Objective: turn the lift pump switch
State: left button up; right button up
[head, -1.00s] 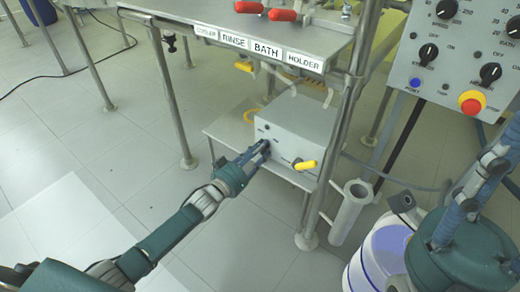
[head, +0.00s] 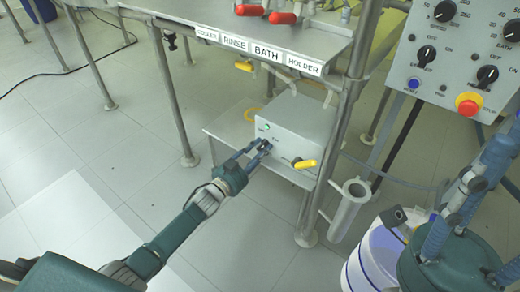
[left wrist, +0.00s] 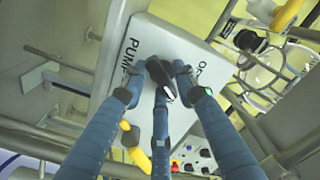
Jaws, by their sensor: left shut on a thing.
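The lift pump is a pale grey box (head: 300,118) on a low shelf under the bench. A green lamp (head: 267,127) glows on its front face. My left gripper (head: 262,148) reaches that face and is shut on the dark switch knob. In the left wrist view the black knob (left wrist: 158,70) sits between my blue fingers, on a panel (left wrist: 150,35) marked "PUMP". The green lamp also shows there, partly behind a finger. My right gripper (head: 465,205) is at the right edge, partly cut off, and its opening is unclear.
A yellow-handled valve (head: 305,164) sits just right of the switch. A metal post (head: 335,125) and a grey tube holder (head: 348,210) stand right of the box. A control panel (head: 455,55) hangs at upper right, above a white bucket (head: 375,255). Floor at left is clear.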

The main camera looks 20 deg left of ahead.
pick_arm(q)
jog(key=shift+s+d+f+m, duration=0.25)
jog(key=shift+d+m, duration=0.15)
jog(key=shift+m, duration=0.1)
jog(key=o, duration=0.9)
jog(key=shift+o, duration=0.2)
jog(key=shift+w, duration=0.1)
jog(key=shift+w+a+r, duration=0.1)
jog(key=shift+a, duration=0.05)
jog(key=v, duration=1.2)
